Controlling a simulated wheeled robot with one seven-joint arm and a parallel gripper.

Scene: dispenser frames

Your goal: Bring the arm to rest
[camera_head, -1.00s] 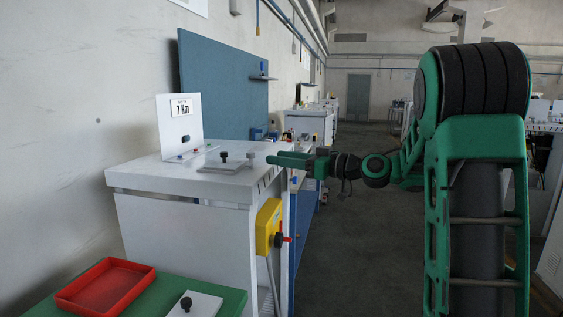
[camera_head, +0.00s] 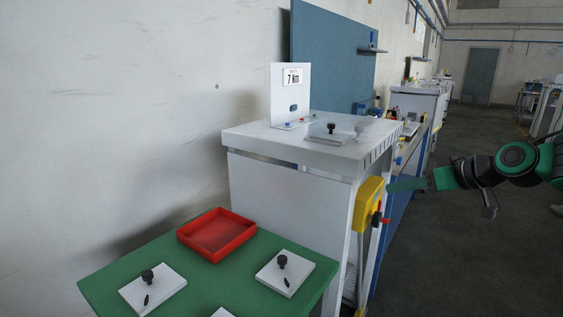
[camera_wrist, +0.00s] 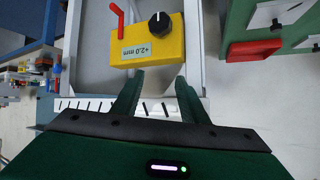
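My gripper (camera_head: 392,186) is in the head view at the right, beside the white cabinet and close to the yellow box on its side. In the wrist view my gripper (camera_wrist: 158,88) has its two fingers apart with nothing between them, so it is open. My arm reaches in from the right edge of the head view; its upper links are out of view. The yellow box (camera_head: 367,203) has a red lever. In the wrist view the yellow box (camera_wrist: 150,43) lies just beyond the fingertips, with a black knob and a label "+2.0 mm".
The white cabinet (camera_head: 290,189) carries a sign reading "7 Nm" (camera_head: 292,77) and a plate with a black knob (camera_head: 332,130). A green table (camera_head: 200,290) in front holds a red tray (camera_head: 217,232) and several white plates. The floor (camera_head: 470,270) at right looks clear.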

